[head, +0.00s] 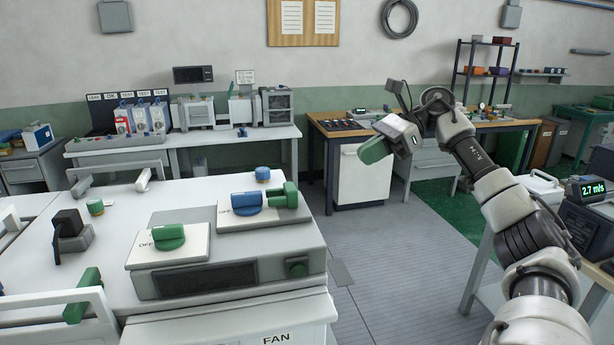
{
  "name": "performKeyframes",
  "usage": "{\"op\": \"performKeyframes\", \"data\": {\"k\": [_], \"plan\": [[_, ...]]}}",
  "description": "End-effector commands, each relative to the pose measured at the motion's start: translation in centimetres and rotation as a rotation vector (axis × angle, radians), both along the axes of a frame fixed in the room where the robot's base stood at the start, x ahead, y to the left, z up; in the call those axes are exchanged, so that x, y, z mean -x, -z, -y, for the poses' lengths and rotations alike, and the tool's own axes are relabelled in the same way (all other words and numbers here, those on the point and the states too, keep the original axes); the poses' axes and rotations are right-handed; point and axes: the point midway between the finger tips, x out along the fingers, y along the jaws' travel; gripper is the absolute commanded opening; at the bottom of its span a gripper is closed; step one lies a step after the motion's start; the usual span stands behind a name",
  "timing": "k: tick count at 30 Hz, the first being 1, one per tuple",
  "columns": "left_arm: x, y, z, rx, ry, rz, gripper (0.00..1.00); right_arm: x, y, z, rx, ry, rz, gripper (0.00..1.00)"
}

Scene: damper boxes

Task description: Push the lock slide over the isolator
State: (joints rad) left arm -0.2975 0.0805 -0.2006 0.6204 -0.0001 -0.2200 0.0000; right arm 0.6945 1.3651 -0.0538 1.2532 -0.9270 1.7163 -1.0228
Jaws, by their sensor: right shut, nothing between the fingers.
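A white box with a FAN label stands at the front left. On its top, a raised plate (222,220) carries a blue rotary knob (246,203) marked OFF, which looks like the isolator. A green block with an upright grip (288,196), which looks like the lock slide, sits just right of the blue knob, beside it and not over it. A green rotary knob (169,237), also by an OFF mark, is on the nearer left plate. My right gripper (372,151) is shut and empty, in the air right of and beyond the box. My left gripper is out of view.
A black lever (70,229), a green handle (86,292) and white rails (50,312) stand up on the left. A blue-topped cap (262,173) is behind the plate. A display reading 2.7 m/s (590,188) is at right. The floor (375,250) between is clear.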

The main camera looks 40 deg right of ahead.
Motion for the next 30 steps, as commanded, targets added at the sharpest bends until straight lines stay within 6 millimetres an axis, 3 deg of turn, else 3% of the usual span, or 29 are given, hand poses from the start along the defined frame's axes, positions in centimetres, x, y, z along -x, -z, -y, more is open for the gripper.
{"op": "performKeyframes", "data": {"k": [5, 17, 24, 30], "plan": [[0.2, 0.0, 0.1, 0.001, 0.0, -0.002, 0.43, -0.6, 1.0, -1.5, 0.009, -0.008, -0.003, 0.0], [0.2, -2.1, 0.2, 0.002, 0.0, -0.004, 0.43, -4.1, 4.8, -7.8, 0.002, -0.007, -0.003, 0.0], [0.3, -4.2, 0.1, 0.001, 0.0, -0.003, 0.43, -5.6, 4.6, -10.5, 0.002, -0.005, 0.0, 0.0], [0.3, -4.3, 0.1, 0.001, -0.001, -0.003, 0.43, -6.0, 4.9, -11.0, 0.002, -0.003, -0.002, 0.0]]}}
